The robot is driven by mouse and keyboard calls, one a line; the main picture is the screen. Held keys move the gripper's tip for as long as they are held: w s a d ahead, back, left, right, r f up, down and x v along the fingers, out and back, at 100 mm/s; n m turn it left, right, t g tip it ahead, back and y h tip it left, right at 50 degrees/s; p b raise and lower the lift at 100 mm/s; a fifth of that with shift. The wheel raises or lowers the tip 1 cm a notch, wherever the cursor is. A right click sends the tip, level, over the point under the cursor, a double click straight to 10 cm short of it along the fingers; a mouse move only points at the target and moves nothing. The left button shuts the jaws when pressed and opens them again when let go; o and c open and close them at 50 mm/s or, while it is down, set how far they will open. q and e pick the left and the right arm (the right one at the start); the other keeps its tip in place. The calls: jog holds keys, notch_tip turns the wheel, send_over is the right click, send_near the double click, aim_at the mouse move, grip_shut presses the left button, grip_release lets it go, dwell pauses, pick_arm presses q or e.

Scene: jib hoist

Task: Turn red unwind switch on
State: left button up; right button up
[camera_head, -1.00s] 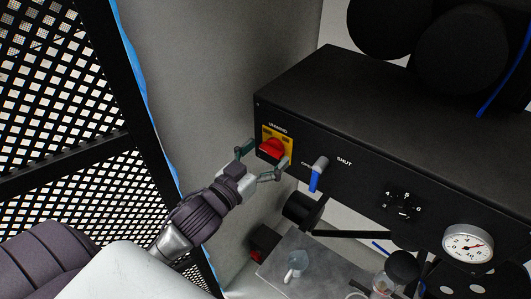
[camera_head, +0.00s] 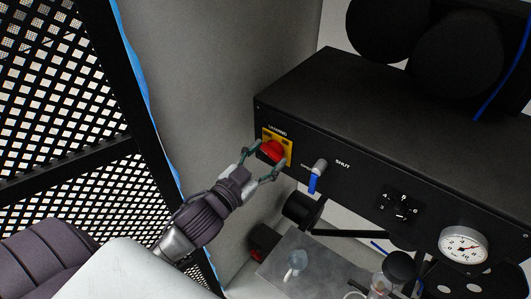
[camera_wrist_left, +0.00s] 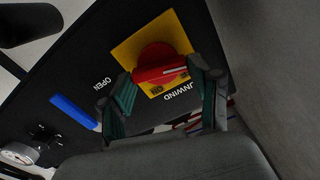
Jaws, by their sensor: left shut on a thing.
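The red unwind switch (camera_head: 273,150) is a rotary knob on a yellow plate (camera_head: 287,144) labelled UNWIND, at the left end of the black panel's front. It also shows in the left wrist view (camera_wrist_left: 156,57), with its raised red handle between my fingers. My left gripper (camera_head: 269,154) comes from the lower left and is shut on the switch, one finger on each side of the handle. In the left wrist view the gripper (camera_wrist_left: 166,74) straddles the knob, its fingers some way apart. My right gripper is in neither view.
A blue lever (camera_head: 313,181) with OPEN and SHUT labels sits just right of the switch. Further right are a black selector dial (camera_head: 402,207) and a white gauge (camera_head: 464,246). A grey wall (camera_head: 200,80) and mesh fence (camera_head: 65,100) stand at the left.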

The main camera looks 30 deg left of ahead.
pick_arm(q)
jog(key=m+p, duration=0.1)
jog(key=m, duration=0.2)
jog(key=shift+r+m, duration=0.1)
jog(key=shift+m, duration=0.3)
jog(key=m+p, duration=0.1)
jog(key=m, duration=0.2)
jog(key=shift+d+m, duration=0.1)
jog(key=shift+m, duration=0.2)
jog(key=m+p, duration=0.1)
jog(key=m, duration=0.2)
jog(key=shift+m, duration=0.3)
jog(key=shift+f+m+p, duration=0.15)
jog(key=shift+m+p, duration=0.05)
jog(key=shift+m, duration=0.7)
jog(key=shift+f+m+p, duration=0.15)
jog(key=shift+m+p, duration=0.05)
jog(key=shift+m, duration=0.7)
jog(key=o, duration=1.1)
jog(key=shift+d, duration=0.1)
jog(key=shift+o, duration=0.2)
jog(key=shift+s, duration=0.1)
jog(key=s+a, duration=0.1)
jog(key=s, duration=1)
jog(key=shift+s+a, duration=0.35)
jog(key=shift+s, duration=0.05)
